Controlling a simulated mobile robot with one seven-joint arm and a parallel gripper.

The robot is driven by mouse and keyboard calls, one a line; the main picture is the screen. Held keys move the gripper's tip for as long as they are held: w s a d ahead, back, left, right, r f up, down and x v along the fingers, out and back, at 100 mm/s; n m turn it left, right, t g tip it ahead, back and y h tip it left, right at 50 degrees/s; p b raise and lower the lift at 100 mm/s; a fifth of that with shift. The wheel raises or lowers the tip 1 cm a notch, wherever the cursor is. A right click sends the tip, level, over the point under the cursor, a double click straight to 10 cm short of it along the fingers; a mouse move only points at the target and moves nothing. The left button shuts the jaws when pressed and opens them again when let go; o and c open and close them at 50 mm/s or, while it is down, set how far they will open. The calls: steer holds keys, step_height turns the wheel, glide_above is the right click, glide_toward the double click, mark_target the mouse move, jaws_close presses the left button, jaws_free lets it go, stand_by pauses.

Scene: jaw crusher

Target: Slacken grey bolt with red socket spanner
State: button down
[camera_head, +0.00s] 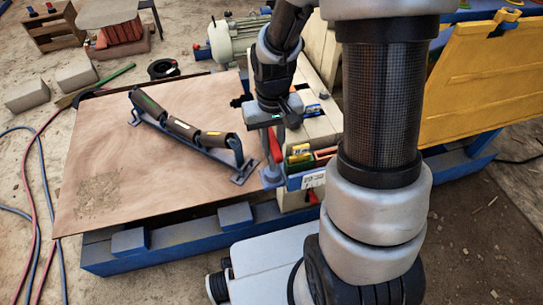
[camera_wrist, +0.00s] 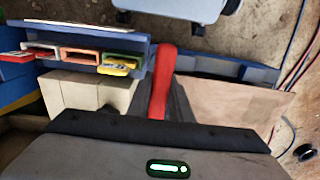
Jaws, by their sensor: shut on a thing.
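The red socket spanner (camera_head: 275,146) stands below my gripper (camera_head: 273,122) in the head view, beside the right edge of the wooden board. In the wrist view the red spanner (camera_wrist: 162,82) reaches away from my gripper's dark jaws, which are shut on it. Its far end is close to the blue frame edge. I cannot clearly make out the grey bolt in either view, nor whether the socket sits on it.
A rack of coloured holders (camera_head: 301,158) stands just right of the spanner; it also shows in the wrist view (camera_wrist: 80,48). A roller bracket (camera_head: 190,136) lies on the board (camera_head: 120,185). A yellow panel (camera_head: 490,75) stands at right.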

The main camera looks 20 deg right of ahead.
mark_target(272, 139)
steer(key=shift+r, duration=0.15)
steer(key=shift+r+p, duration=0.7)
steer(key=shift+r, duration=0.05)
steer(key=shift+r+p, duration=0.3)
steer(key=shift+r+p, duration=0.7)
steer(key=shift+r, duration=0.15)
steer(key=shift+w, duration=0.1)
